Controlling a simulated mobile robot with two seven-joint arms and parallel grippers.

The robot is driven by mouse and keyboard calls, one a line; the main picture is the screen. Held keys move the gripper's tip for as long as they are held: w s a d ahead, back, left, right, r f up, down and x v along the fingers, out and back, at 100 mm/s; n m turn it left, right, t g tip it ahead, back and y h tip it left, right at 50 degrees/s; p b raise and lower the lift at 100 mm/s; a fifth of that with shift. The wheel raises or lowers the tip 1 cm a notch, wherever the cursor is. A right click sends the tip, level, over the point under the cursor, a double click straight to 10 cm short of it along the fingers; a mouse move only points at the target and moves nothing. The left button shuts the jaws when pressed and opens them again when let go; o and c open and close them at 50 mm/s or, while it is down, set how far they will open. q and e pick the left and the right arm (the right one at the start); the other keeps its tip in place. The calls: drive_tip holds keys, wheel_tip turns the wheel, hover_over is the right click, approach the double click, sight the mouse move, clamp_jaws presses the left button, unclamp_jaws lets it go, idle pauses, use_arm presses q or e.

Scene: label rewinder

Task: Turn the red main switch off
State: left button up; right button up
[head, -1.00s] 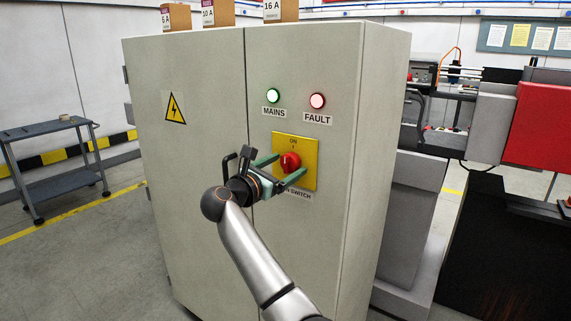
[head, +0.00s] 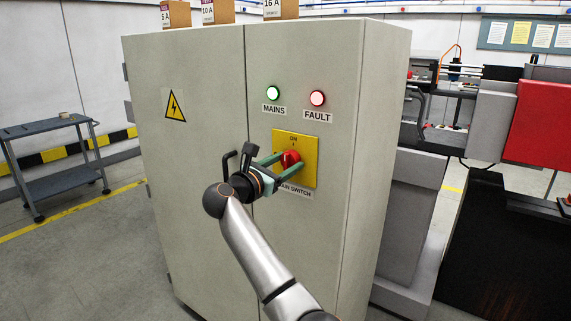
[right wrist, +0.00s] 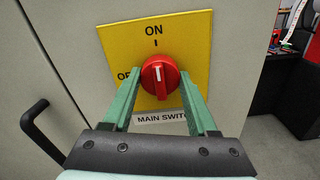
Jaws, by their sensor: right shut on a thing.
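The red main switch (head: 291,158) is a round rotary knob on a yellow plate (head: 310,150) on the grey cabinet door. In the right wrist view the red knob (right wrist: 160,76) has its white mark pointing up at ON on the yellow plate (right wrist: 190,40). The word OFF is partly hidden at the left. My right gripper (head: 285,165) has its green fingers on either side of the knob and is shut on it; in the right wrist view the gripper's fingers (right wrist: 160,90) flank it. My left gripper is not in view.
The grey cabinet (head: 200,200) has a black door handle (head: 229,163) left of my gripper, a lit green MAINS lamp (head: 273,93) and a reddish FAULT lamp (head: 317,98). Several boxes stand on top. A cart (head: 50,150) stands at the left, machinery at the right.

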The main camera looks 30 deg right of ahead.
drive_tip(key=shift+c, duration=0.9)
